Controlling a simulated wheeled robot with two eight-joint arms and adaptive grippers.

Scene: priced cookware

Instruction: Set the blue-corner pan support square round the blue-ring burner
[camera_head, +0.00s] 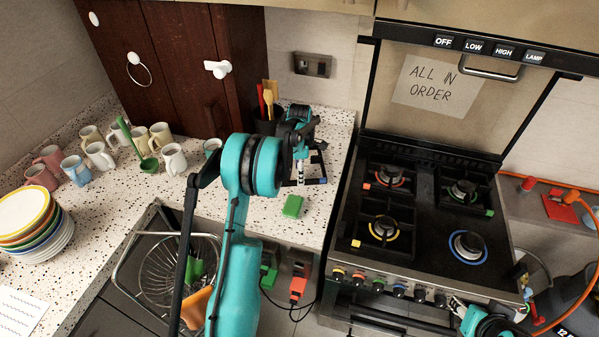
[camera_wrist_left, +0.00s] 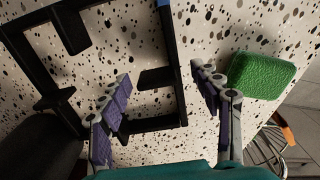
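The blue-corner pan support (camera_wrist_left: 183,60) is a black square frame with inward prongs, lying on the speckled counter. Its blue corner (camera_head: 323,181) shows in the head view, where my arm hides much of the frame. My left gripper (camera_wrist_left: 165,100) is open above it, its purple-padded fingers on either side of one bar and prong; I cannot tell whether they touch. It also shows in the head view (camera_head: 300,172). The blue-ring burner (camera_head: 468,247) is at the stove's front right, with no support round it. My right gripper (camera_head: 458,307) is at the stove's front edge, its fingers unclear.
The red-ring (camera_head: 390,175), green-ring (camera_head: 463,191) and yellow-ring (camera_head: 384,228) burners have black supports round them. A green sponge (camera_head: 292,206) lies close to my left gripper. A utensil holder (camera_head: 267,127) stands behind. Mugs, stacked plates (camera_head: 35,225) and a wire basket (camera_head: 165,270) are left.

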